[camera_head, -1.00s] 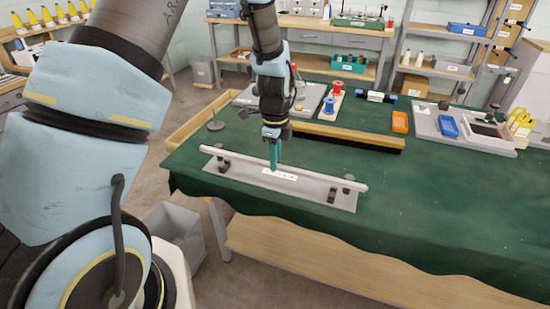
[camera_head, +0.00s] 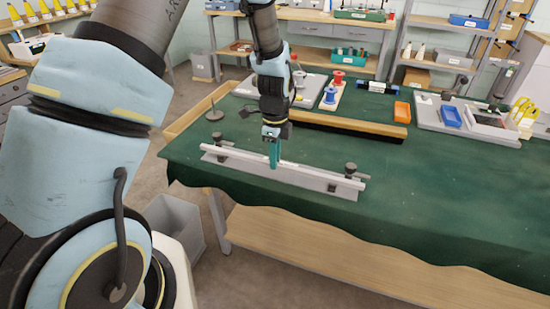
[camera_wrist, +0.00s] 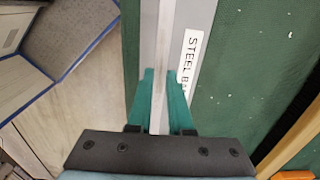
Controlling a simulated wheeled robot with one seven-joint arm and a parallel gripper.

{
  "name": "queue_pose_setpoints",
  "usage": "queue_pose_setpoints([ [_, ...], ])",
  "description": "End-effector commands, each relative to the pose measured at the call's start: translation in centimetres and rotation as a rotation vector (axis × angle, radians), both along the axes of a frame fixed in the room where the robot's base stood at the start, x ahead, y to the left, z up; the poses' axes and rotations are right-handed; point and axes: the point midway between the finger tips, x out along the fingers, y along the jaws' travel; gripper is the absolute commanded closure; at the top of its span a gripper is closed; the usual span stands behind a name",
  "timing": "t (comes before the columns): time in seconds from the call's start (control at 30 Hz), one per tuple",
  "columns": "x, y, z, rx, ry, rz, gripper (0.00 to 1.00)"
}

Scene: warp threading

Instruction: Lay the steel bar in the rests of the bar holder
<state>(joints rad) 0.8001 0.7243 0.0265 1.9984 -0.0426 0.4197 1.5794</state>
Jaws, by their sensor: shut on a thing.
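The steel bar (camera_head: 310,173) is a long pale bar, lying nearly level along the grey bar holder (camera_head: 335,190). My gripper (camera_head: 273,162), with teal fingers, is shut on the bar near its middle. In the wrist view the bar (camera_wrist: 163,60) runs between the two fingers (camera_wrist: 160,95), lengthwise over the holder's plate (camera_wrist: 203,20). The holder's dark posts (camera_head: 351,170) show at both ends, close to the bar. I cannot tell whether the bar touches the bottom of the rests. The holder's label (camera_wrist: 190,65) is partly covered by a finger.
The holder stands near the front edge of the green-covered table (camera_head: 430,210). Behind it lies a long wooden strip with a dark edge (camera_head: 350,127). Spools (camera_head: 329,96), an orange tray (camera_head: 402,112) and a grey tray with a blue bin (camera_head: 450,117) stand farther back.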

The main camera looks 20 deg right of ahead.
Motion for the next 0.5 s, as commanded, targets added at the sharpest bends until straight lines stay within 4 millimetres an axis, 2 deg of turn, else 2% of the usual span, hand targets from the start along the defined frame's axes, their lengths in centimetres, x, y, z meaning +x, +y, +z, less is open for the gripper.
queue_pose_setpoints([
  [0.5, 0.04, -0.07, -0.59, -0.001, -0.001, 0.001, 1.0],
])
